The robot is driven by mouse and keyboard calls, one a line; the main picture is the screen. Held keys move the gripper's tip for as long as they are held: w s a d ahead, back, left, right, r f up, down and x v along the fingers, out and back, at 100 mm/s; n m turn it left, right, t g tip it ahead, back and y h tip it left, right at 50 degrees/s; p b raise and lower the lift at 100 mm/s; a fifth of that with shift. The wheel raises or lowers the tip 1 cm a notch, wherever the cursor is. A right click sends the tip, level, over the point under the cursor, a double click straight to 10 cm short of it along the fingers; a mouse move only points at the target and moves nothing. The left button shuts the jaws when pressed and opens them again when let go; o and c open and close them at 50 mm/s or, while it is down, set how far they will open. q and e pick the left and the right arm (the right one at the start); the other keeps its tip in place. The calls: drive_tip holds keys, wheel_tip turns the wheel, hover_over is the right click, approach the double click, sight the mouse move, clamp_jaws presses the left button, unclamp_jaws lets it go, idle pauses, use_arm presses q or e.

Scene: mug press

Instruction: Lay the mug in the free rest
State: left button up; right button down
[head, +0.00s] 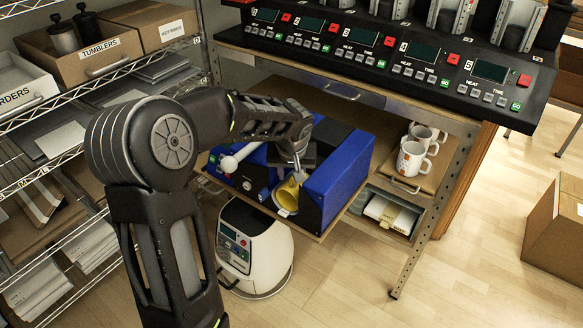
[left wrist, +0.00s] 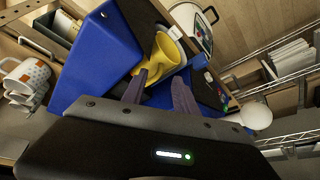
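A yellow mug-like piece (head: 287,194) sits low at the front of the blue press (head: 335,178), tilted, its wide round end facing forward. It also shows in the left wrist view (left wrist: 167,50), just beyond my fingertips. My left gripper (head: 298,175) reaches down over the press, right above the yellow piece. In the left wrist view its two fingers (left wrist: 158,92) stand apart, with blue surface showing between them. The yellow piece's narrow end is close to the fingertips; contact is unclear. The rests inside the press are mostly hidden by my arm. My right gripper is out of view.
White patterned mugs (head: 412,158) stand on a board right of the press. A row of heater controls (head: 400,55) runs above. A white rounded appliance (head: 253,250) stands below. A wire shelf (head: 95,75) with boxes is at left. A white ball-ended lever (head: 232,162) sticks out leftward.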

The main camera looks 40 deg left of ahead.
sight(292, 180)
use_arm(q)
drive_tip(key=x, duration=0.5)
drive_tip(key=shift+r, duration=0.1)
clamp_jaws()
drive_tip(key=shift+r, duration=0.2)
idle(1.6)
drive_tip(key=shift+s, duration=0.15)
